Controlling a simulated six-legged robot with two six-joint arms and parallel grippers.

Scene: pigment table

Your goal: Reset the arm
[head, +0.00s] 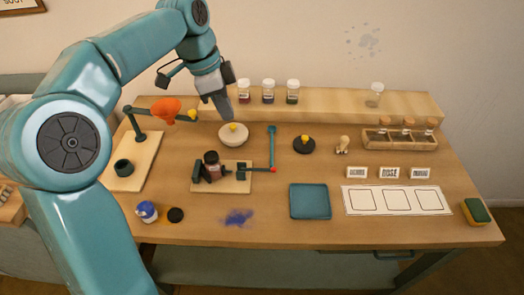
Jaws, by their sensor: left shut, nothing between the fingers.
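My left arm comes in from the left and reaches over the back left of the wooden table (350,233). Its gripper (227,114) is shut and empty, pointing down near the shelf's left part. A dark jar (211,166) sits in a clamp on a small wooden board (233,186) in front of that dish. An orange piece (165,109) on a teal stand shows left of the gripper. My right gripper is out of view.
Jars (268,92) stand on the back shelf (335,104). A rack of corked vials (398,138), label blocks (389,172), a white card (398,200), a blue tray (310,202) and a sponge (476,211) occupy the right. A blue powder patch (238,217) lies at the front.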

